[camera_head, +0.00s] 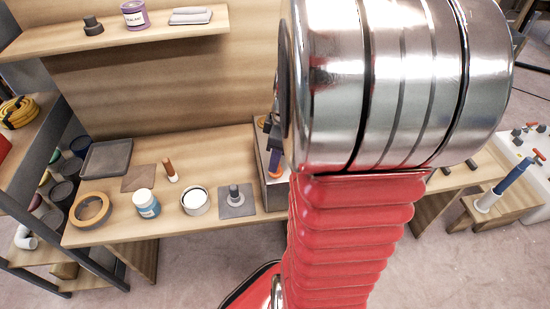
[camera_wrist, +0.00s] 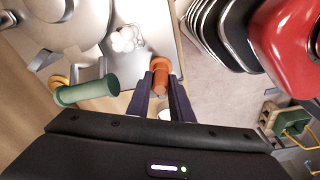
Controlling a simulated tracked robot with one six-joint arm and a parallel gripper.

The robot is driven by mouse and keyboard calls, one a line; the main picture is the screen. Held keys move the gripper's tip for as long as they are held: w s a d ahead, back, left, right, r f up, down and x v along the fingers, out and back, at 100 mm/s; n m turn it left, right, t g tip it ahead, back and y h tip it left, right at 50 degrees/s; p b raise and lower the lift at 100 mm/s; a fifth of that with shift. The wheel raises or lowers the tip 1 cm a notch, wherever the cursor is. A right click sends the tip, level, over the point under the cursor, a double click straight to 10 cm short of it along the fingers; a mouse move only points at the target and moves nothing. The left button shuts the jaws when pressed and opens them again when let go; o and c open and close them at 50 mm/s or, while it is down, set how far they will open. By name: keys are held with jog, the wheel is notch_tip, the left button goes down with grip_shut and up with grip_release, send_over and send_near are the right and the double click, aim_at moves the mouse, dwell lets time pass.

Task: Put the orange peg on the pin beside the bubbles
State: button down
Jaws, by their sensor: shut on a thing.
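My gripper (camera_wrist: 162,93) is shut on the orange peg (camera_wrist: 160,70), whose flanged end sticks out between the dark fingertips in the wrist view. White bubbles (camera_wrist: 125,38) sit on a grey metal plate (camera_wrist: 105,14), up and left of the peg. No bare pin shows clearly beside the bubbles; the peg and fingers may hide it. I cannot tell whether the peg touches the plate. In the head view the orange peg (camera_head: 275,160) shows in part at the arm's left edge, by the grey box at the bench's right end.
A green cylinder (camera_wrist: 88,90) lies left of my fingers in the wrist view. In the head view the bench holds a tape roll (camera_head: 76,222), blue-labelled jar (camera_head: 147,211), white tin (camera_head: 186,207), and a grey pin on a square base (camera_head: 229,211). My arm hides much of the right side.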

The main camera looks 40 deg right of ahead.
jog(key=c, duration=1.5)
grip_release()
jog(key=shift+o, duration=0.3)
jog(key=o, duration=0.5)
jog(key=shift+r, duration=0.1)
jog(key=shift+r, duration=4.15)
